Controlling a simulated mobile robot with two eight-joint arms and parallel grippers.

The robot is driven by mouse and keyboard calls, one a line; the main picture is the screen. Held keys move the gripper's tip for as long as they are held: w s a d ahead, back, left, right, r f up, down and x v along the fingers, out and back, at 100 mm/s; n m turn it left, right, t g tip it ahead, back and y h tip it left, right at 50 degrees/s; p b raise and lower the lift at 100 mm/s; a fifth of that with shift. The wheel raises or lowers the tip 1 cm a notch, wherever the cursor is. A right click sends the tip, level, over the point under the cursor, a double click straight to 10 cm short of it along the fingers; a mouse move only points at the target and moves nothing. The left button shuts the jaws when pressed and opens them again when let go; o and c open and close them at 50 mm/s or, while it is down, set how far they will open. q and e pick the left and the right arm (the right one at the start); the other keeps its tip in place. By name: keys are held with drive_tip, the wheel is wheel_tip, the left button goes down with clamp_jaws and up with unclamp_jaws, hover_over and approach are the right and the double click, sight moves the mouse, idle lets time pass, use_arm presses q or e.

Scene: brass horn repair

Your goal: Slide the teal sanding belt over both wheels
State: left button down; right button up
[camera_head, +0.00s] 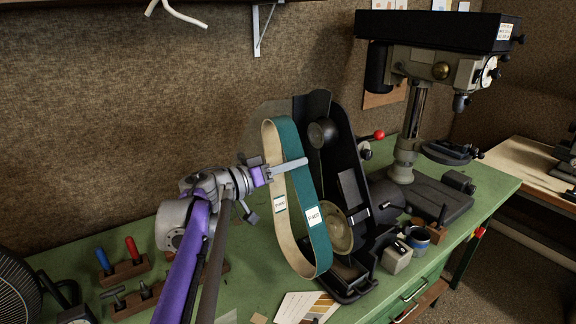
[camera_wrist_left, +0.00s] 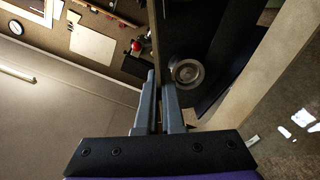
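The teal sanding belt (camera_head: 312,226) is an upright long loop with a beige inside and white labels. It stands left of the belt grinder (camera_head: 333,180) in the head view, apart from its wheels as far as I can tell. The grinder has a dark upper wheel (camera_head: 322,133) and a larger brass-coloured lower wheel (camera_head: 338,230). My left gripper (camera_head: 299,163) crosses the upper part of the belt and appears shut on its near strand. The left wrist view shows the fingers (camera_wrist_left: 160,88) close together, with a round wheel (camera_wrist_left: 187,73) beyond. My right gripper is out of view.
A drill press (camera_head: 408,130) stands to the right on the green bench (camera_head: 262,262). Tool racks (camera_head: 126,272) are at left, with cards (camera_head: 305,308) at the front.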

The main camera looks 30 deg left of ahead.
use_arm(q)
drive_tip(key=f+b+x, duration=0.1)
drive_tip(key=x, duration=0.6)
drive_tip(key=shift+w+f, duration=0.35)
drive_tip(key=shift+f, duration=0.05)
drive_tip(key=shift+d, duration=0.1)
idle(1.1)
drive_tip(key=shift+x, duration=1.05)
idle(1.3)
drive_tip(key=shift+x, duration=1.15)
drive_tip(key=shift+b, duration=0.3)
idle(1.0)
